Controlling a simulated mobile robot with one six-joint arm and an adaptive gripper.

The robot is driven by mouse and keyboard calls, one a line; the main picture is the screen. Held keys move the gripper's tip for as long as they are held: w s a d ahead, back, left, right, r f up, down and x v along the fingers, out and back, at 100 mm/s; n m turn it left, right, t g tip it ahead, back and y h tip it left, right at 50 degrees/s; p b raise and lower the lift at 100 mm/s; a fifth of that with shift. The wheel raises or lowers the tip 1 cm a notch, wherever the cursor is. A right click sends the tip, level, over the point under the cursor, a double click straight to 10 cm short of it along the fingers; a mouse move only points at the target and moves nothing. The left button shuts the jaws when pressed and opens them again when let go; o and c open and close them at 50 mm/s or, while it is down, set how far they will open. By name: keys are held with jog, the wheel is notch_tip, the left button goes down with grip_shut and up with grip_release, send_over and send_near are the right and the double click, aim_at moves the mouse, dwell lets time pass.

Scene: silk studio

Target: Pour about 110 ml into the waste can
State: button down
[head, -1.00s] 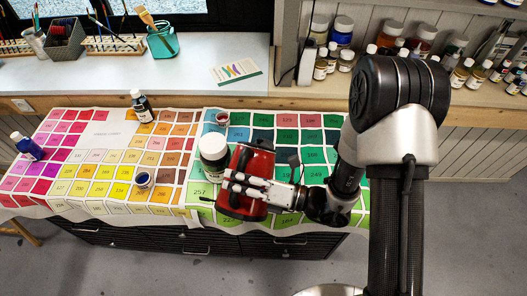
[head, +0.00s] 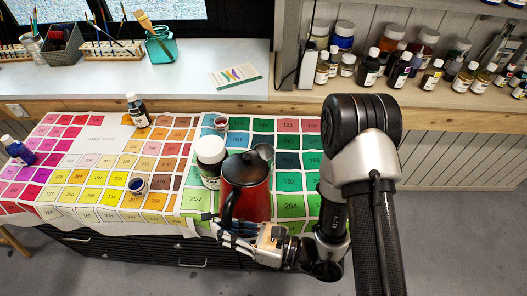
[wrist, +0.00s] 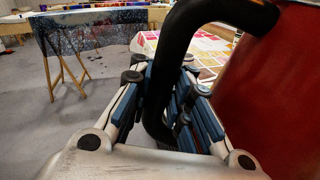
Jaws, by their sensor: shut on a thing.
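A red pot (head: 250,198) with a dark lid and black handle stands nearly upright at the front of the colour-chart cloth in the head view. Whether its base touches the cloth I cannot tell. My gripper (head: 226,232) is at its near left side, shut on the black handle. In the wrist view, the handle (wrist: 177,60) passes between my gripper's fingers (wrist: 165,105), with the red wall (wrist: 275,95) at right. No liquid stream shows, and the pot's inside is hidden. I cannot make out which vessel, if any in view, is the waste can.
A small red-filled cup (head: 221,124), a small blue cup (head: 138,185), a black bottle (head: 137,112) and a blue bottle (head: 18,151) stand on the cloth (head: 90,140). Shelved bottles (head: 400,68) are behind.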

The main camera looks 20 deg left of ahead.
jog(key=shift+s+f+n, duration=0.2)
jog(key=shift+f+n, duration=0.9)
jog(key=shift+f, duration=0.6)
